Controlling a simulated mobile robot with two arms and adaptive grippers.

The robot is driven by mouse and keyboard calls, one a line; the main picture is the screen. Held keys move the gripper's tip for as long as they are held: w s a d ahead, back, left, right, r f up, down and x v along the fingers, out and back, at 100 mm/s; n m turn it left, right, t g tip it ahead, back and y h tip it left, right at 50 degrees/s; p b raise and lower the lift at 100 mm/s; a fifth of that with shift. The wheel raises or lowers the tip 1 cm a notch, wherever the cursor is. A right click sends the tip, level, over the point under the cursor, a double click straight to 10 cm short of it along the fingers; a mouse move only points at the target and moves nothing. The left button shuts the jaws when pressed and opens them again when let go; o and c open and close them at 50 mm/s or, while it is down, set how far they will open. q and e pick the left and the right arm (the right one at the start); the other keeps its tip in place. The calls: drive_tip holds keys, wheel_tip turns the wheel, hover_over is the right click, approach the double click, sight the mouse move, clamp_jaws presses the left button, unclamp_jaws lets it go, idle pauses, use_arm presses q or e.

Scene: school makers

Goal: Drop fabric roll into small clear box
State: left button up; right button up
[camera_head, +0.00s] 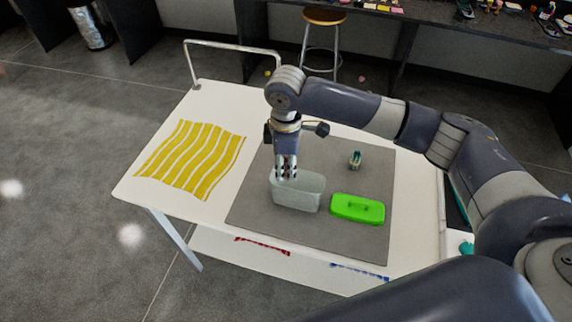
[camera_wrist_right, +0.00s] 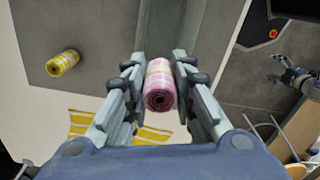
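My right gripper (camera_head: 287,175) points down over the small clear box (camera_head: 298,195), with its fingertips at or inside the box's rim; the exact depth is hard to tell. In the wrist view the right gripper (camera_wrist_right: 160,75) has its fingers against both sides of a pink and white fabric roll (camera_wrist_right: 160,85). The roll is hidden in the head view.
A bright green lid (camera_head: 357,208) lies right of the box. A small dark teal item (camera_head: 355,160) stands behind it. A yellow-striped cloth (camera_head: 192,158) covers the table's left part. A yellow roll (camera_wrist_right: 62,62) shows in the wrist view. A metal handle (camera_head: 232,43) rises at the back edge.

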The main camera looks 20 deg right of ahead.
drive_tip(key=o, duration=0.3)
drive_tip(key=shift+o, duration=0.2)
